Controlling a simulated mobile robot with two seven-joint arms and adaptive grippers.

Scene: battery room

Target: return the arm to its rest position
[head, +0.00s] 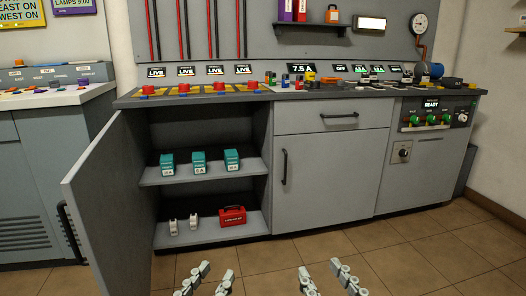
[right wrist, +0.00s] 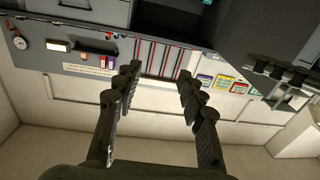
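My left gripper (head: 205,282) is low in the head view, left of centre, its two fingers apart with nothing between them. My right gripper (head: 325,278) is low in the head view, right of centre, also with its fingers spread and empty. In the right wrist view my right gripper (right wrist: 157,82) shows two dark fingers wide apart, with only the wall and panel behind them. Both grippers are in front of the cabinet and touch nothing that I can see.
The grey cabinet's left door (head: 112,195) stands open. Inside, teal boxes (head: 198,162) sit on the upper shelf; a red case (head: 232,215) and two small white items are below. The counter (head: 300,93) carries several small objects. Floor (head: 400,255) before the cabinet is clear.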

